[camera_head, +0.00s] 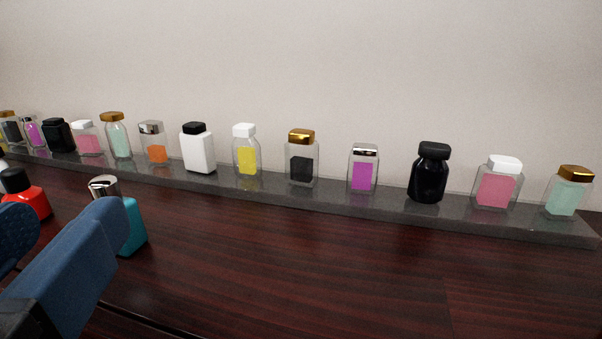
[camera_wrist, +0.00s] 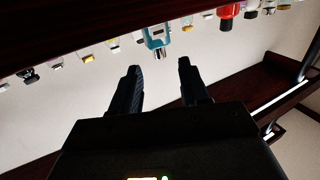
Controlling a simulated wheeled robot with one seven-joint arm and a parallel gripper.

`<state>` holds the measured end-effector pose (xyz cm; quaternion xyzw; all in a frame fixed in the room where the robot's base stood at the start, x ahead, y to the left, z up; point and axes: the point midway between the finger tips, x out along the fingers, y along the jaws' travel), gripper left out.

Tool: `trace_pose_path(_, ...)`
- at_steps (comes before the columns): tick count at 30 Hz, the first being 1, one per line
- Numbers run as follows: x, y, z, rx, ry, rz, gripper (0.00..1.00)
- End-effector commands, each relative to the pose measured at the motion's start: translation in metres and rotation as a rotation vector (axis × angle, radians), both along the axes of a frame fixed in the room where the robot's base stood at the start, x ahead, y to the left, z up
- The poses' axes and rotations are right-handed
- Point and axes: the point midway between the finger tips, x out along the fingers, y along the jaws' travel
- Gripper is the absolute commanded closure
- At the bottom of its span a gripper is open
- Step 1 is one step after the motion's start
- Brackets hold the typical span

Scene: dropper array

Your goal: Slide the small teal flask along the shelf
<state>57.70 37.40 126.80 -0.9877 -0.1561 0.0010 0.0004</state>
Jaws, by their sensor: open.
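The small teal flask (camera_head: 132,232), with a shiny silver cap, stands upright on the dark red-brown wooden shelf (camera_head: 300,275), partly hidden behind a blue part of my arm in the head view. In the wrist view, which is upside down, the teal flask (camera_wrist: 148,38) appears beyond the fingertips, roughly in line with the space between them. My gripper (camera_wrist: 160,66) is open, with two dark fingers apart and nothing between them. The flask seems to be short of the fingers, not touching them.
A red bottle with a black cap (camera_head: 28,196) stands left of the flask. A grey raised ledge (camera_head: 390,208) along the wall carries a row of several bottles and jars. The shelf right of the flask is clear.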

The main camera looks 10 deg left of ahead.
Motion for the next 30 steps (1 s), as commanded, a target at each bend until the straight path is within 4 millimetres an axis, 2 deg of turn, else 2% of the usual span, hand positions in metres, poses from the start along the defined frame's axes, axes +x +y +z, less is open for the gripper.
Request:
trace_pose_path(6, 0.032, 0.010, 0.002, -0.002, 0.000, -0.003, 0.55)
trace_pose_path(13, 0.055, 0.018, 0.001, -0.001, 0.000, 0.000, 0.55)
trace_pose_path(25, 0.061, 0.020, 0.000, 0.000, -0.001, 0.001, 0.56)
trace_pose_path(30, 0.061, 0.020, 0.000, -0.001, -0.001, 0.001, 0.72)
